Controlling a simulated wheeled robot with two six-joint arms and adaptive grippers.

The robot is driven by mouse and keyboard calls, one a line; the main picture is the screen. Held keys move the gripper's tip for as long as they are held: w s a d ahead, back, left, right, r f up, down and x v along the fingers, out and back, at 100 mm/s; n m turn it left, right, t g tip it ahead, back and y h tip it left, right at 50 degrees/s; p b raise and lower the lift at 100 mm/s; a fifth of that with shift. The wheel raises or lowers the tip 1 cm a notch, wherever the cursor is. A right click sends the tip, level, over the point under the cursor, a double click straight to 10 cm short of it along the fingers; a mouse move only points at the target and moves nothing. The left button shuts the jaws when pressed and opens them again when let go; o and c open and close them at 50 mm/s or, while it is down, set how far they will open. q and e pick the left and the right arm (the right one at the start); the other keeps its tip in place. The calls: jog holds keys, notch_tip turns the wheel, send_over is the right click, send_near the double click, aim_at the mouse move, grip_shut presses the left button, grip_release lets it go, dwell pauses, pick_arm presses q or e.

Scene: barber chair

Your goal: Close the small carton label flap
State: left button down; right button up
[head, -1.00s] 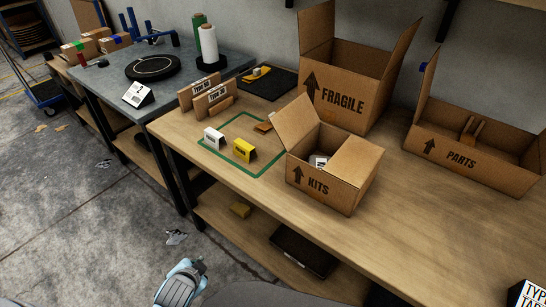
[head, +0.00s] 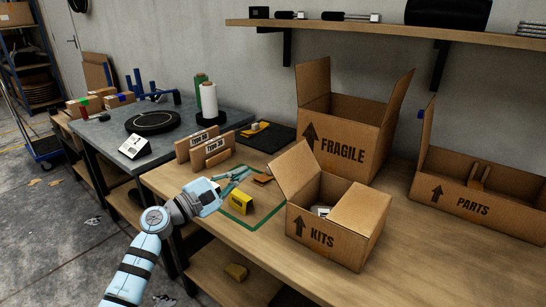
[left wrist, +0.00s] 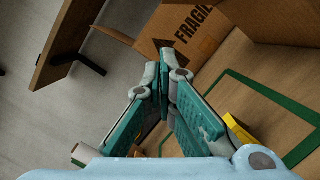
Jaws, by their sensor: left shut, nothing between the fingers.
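The small carton marked KITS (head: 313,235) stands on the wooden bench. Its left flap (head: 294,170) is raised and tilts outward. Its right flap (head: 362,213) is also open and lies slanted. A white and dark item (head: 320,211) shows inside. My left gripper (head: 246,173) is shut and empty, above the green outline to the left of the carton, apart from it. In the left wrist view its teal fingers (left wrist: 164,62) meet at the tips, pointing toward the box marked FRAGILE (left wrist: 180,30). My right gripper is not in view.
The larger FRAGILE box (head: 340,147) stands behind the carton; the PARTS box (head: 470,203) is to the right. A shelf (head: 390,31) hangs above. The front right bench is bare.

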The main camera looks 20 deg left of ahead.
aim_at(297, 167)
pick_arm(q)
jog(key=w+d+r, duration=0.3)
jog(key=w+d, duration=0.2)
jog(key=d, duration=0.2)
jog(key=shift+w+d+r+p, duration=0.2)
jog(key=shift+d+r+p, duration=0.1)
jog(key=shift+p, duration=0.1)
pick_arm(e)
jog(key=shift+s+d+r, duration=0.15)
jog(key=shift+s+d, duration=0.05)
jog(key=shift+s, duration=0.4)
pick_arm(q)
jog(key=shift+a, duration=0.1)
jog(key=shift+r+m, duration=0.25)
jog(key=shift+m, duration=0.05)
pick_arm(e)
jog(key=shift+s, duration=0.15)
